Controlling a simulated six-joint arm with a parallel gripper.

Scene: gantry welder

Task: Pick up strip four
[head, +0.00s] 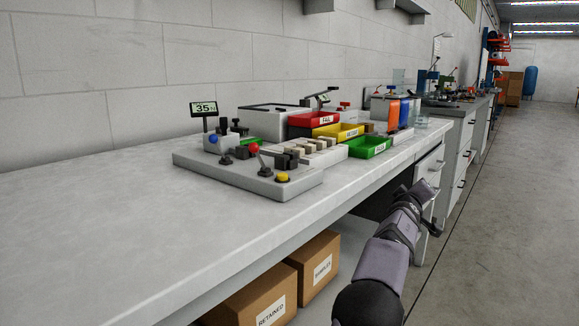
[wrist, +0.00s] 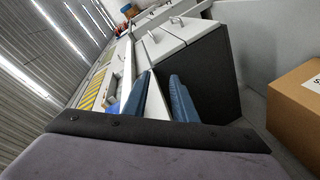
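A pale rack (head: 322,158) with several small beige-topped strips (head: 309,148) in a row sits on the bench, behind the grey device with levers. No numbers are legible on the strips, so I cannot tell which is strip four. My gripper, with two blue fingers (wrist: 160,94), shows in the wrist view; the fingers stand apart with nothing held between them. In the head view my arm is low at the right, beyond the bench's front edge, well away from the strips. The strips are not recognisable in the wrist view.
A grey device (head: 250,176) with levers and buttons stands left of the rack. Red (head: 313,119), yellow (head: 338,131) and green (head: 370,146) bins stand behind and right. Cardboard boxes (head: 266,297) lie under the bench (head: 95,225). The bench's left part is clear.

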